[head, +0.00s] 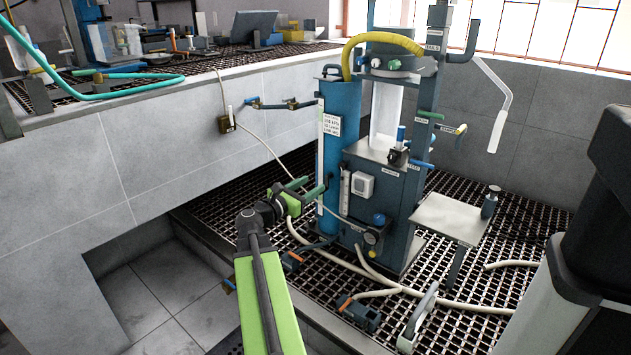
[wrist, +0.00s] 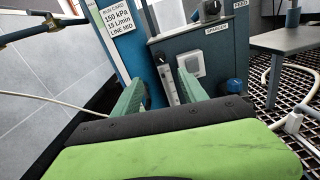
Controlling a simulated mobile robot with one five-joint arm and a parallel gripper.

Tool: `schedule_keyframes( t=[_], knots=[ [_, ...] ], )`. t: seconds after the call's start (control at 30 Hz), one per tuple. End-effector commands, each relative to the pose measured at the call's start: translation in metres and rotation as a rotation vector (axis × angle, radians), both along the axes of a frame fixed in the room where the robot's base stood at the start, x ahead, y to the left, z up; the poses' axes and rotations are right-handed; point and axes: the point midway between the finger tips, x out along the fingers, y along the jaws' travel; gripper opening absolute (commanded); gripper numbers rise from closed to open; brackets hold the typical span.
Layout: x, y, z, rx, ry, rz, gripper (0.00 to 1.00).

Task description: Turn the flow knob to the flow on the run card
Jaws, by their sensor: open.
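The run card (head: 331,125) is on the blue cylinder (head: 333,160). In the wrist view the card (wrist: 118,20) reads 150 kPa, 15 L/min, LINE MID. A slim clear flow tube (head: 345,190) stands on the machine's front, right of the cylinder. It also shows between my fingers in the wrist view (wrist: 168,88). Contact cannot be told.
A white box (head: 362,184) sits right of the tube. A blue-topped knob with a gauge (head: 378,220) is lower right. A small grey table (head: 450,215) stands at right. Cream hoses cross the grating. A tiled bench (head: 180,140) is at left.

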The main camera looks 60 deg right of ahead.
Motion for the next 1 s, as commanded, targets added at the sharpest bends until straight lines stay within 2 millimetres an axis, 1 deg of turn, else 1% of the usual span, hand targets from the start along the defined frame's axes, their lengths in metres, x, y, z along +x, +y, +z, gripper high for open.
schedule_keyframes(
  t=[0.07,0.17,0.27,0.5,0.7,0.83,1.0],
  knots=[
    [0.001,-0.002,0.001,0.0,0.0,0.002,0.5],
    [-0.001,-0.013,0.0,0.0,0.0,0.002,0.5],
    [-0.006,-0.033,0.001,0.0,0.0,0.0,0.5],
    [-0.022,-0.093,0.0,0.0,0.0,-0.001,0.5],
    [-0.033,-0.138,0.0,0.0,0.0,0.001,0.5],
    [-0.038,-0.157,0.0,0.0,0.0,0.003,0.5],
    [-0.042,-0.167,0.0,0.0,0.0,0.002,0.5]
  ],
)
